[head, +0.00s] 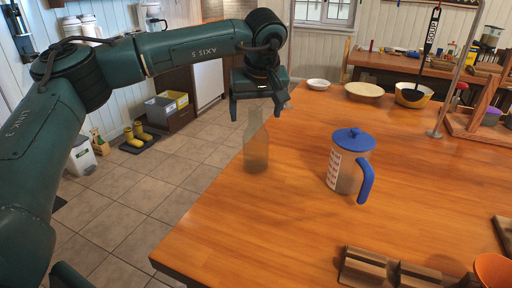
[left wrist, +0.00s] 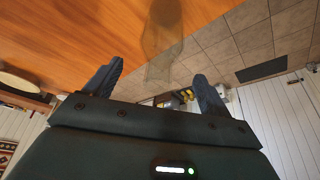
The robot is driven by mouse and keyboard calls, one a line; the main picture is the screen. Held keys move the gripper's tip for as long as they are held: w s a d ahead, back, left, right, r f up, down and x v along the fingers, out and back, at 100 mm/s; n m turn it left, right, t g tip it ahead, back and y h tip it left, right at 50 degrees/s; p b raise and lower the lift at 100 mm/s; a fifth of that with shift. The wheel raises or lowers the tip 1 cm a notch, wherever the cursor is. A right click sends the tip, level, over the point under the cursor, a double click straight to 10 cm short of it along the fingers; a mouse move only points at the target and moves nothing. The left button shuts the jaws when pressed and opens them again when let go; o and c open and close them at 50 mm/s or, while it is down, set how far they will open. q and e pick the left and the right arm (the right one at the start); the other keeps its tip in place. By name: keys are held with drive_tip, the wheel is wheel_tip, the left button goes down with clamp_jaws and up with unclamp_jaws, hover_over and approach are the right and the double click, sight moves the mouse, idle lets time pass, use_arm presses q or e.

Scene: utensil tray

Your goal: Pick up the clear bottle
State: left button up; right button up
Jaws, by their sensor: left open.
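The clear bottle (head: 256,150) stands upright near the left edge of the wooden table (head: 300,240). It is see-through and greyish, with a narrow neck. My left gripper (head: 256,115) is open, with its fingers pointing down just above the bottle's neck, one on each side of it in the head view. In the left wrist view the bottle (left wrist: 163,40) shows beyond the open left gripper (left wrist: 158,82), with nothing between the fingers that I can make out as held. I cannot tell whether the fingers touch the bottle. My right gripper is in neither view.
A measuring jug (head: 345,165) with a blue lid and handle stands right of the bottle. Bowls (head: 364,90) sit along the far edge, with a metal stand (head: 436,132) at the right. The table between bottle and jug is clear.

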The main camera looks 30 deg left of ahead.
sight(255, 124)
use_arm(q)
drive_tip(key=x, duration=0.5)
drive_tip(key=shift+f, duration=0.15)
drive_tip(key=c, duration=1.6)
